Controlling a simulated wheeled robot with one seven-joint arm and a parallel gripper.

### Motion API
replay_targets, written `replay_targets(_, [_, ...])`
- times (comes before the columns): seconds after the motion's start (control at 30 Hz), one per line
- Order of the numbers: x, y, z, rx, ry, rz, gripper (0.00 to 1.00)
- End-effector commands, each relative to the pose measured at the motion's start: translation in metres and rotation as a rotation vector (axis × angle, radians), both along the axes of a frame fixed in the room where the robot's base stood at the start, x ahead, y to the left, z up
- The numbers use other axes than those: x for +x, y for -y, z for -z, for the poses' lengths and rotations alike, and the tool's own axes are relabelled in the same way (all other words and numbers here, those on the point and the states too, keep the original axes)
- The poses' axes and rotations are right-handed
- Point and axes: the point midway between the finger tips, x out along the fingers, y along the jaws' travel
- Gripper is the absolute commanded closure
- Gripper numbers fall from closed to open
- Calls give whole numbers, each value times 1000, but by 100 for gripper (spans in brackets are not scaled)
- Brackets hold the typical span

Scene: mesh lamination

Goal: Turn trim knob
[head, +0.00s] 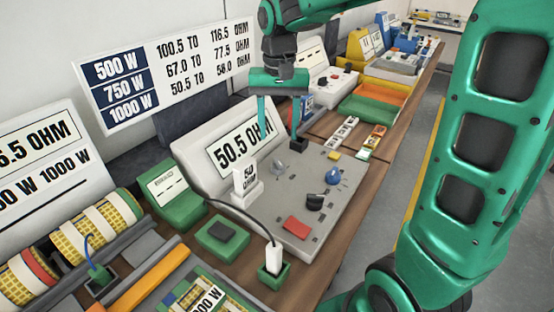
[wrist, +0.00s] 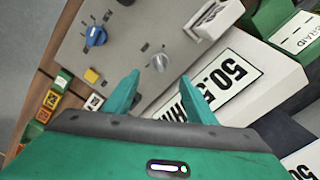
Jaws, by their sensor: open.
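A grey control panel (head: 262,207) carries several controls, and I cannot read which is labelled trim. A small grey knob (head: 279,168) sits near its back edge; in the wrist view the knob (wrist: 158,62) lies just beyond and between the fingertips. A blue knob (head: 333,176) is to its right; it also shows in the wrist view (wrist: 95,37). A dark knob (head: 315,201) is nearer the front. My gripper (head: 279,138) is open and empty above the panel's back part, fingers pointing down; it also shows in the wrist view (wrist: 159,82), apart from the knobs.
A display reading 50.5 OHM (head: 240,145) stands close behind the panel, partly behind my fingers. A white block (head: 246,185), a red button (head: 297,228) and a yellow button (head: 334,155) are on the panel. A cabled plug (head: 274,258) stands in front. Orange trays (head: 380,93) lie farther back.

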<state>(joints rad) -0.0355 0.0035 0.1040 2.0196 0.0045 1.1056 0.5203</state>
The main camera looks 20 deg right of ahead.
Motion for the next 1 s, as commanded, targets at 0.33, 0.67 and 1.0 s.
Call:
replay_targets(0.33, [-1, 0, 56, -1, -5, -2, 49])
replay_targets(0.67, [-1, 0, 97, 0, -2, -3, 49])
replay_targets(1.0, [0, 0, 103, 0, 0, -4, 49])
